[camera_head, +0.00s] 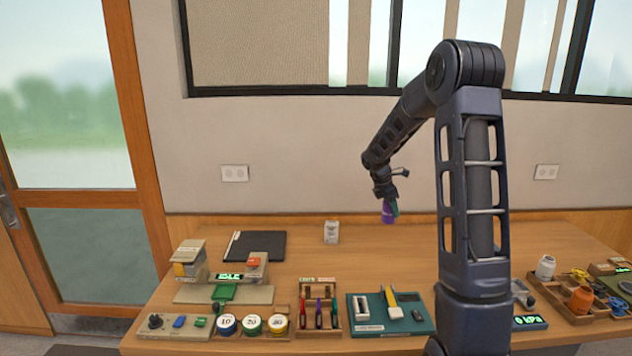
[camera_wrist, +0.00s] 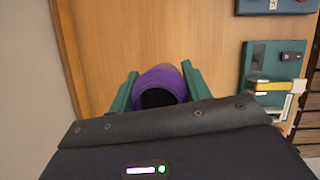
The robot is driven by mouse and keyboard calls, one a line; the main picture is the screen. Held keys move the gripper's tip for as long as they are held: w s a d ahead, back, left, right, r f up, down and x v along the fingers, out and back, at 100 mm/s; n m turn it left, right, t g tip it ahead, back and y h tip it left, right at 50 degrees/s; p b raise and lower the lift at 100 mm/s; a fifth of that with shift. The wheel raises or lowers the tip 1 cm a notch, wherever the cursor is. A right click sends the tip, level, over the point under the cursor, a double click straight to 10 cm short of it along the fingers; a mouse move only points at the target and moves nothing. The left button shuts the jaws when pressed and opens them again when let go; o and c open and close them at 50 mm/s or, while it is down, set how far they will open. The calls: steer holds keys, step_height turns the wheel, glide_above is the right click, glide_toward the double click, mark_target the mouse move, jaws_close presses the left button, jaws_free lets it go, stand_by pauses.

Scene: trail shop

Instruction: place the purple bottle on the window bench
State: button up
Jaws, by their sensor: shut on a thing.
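My gripper (camera_head: 390,196) is shut on the purple bottle (camera_head: 388,213) and holds it over the back part of the wooden window bench (camera_head: 300,241). In the wrist view the purple bottle (camera_wrist: 163,80) sits between the two green fingers of my gripper (camera_wrist: 158,88), its dark end facing the camera. In the head view the bottle hangs close to the bench top near the wall, and I cannot tell whether its base touches the wood. The upper part of the bottle is hidden by the gripper.
A small white container (camera_head: 331,232) stands left of the bottle, with a black folder (camera_head: 255,246) farther left. A teal tray (camera_head: 362,326) with tools lies along the front edge. A wooden tray (camera_head: 580,305) holds items at right. The bench around the bottle is clear.

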steer(key=w+a+f+m+g+y, duration=0.25)
steer(key=w+f+m+g, duration=0.25)
steer(key=w+f+m, duration=0.8)
steer(key=s+a+r+n+t+h, duration=0.1)
steer(key=s+a+r+n+t, duration=0.1)
steer(key=s+a+r+n, duration=0.65)
steer(key=s+a+r+n+t, duration=0.25)
steer(key=s+a, duration=0.35)
steer(key=a, duration=0.8)
steer(key=s+a+r+n+t+h, duration=0.1)
steer(key=s+a+r+n+t, duration=0.1)
steer(key=s+a+r+n, duration=0.55)
steer(key=shift+m, duration=0.25)
steer(key=a+f, duration=0.1)
steer(key=f, duration=0.6)
steer(key=a+f, duration=0.1)
steer(key=f, duration=0.7)
steer(key=a+f, duration=0.2)
steer(key=f, duration=0.5)
steer(key=shift+s+f, duration=0.15)
steer(key=shift+f, duration=0.05)
steer(key=o, duration=0.7)
steer(key=shift+f, duration=0.15)
steer(key=shift+c, duration=0.2)
steer(key=o, duration=0.4)
steer(key=shift+o, duration=0.2)
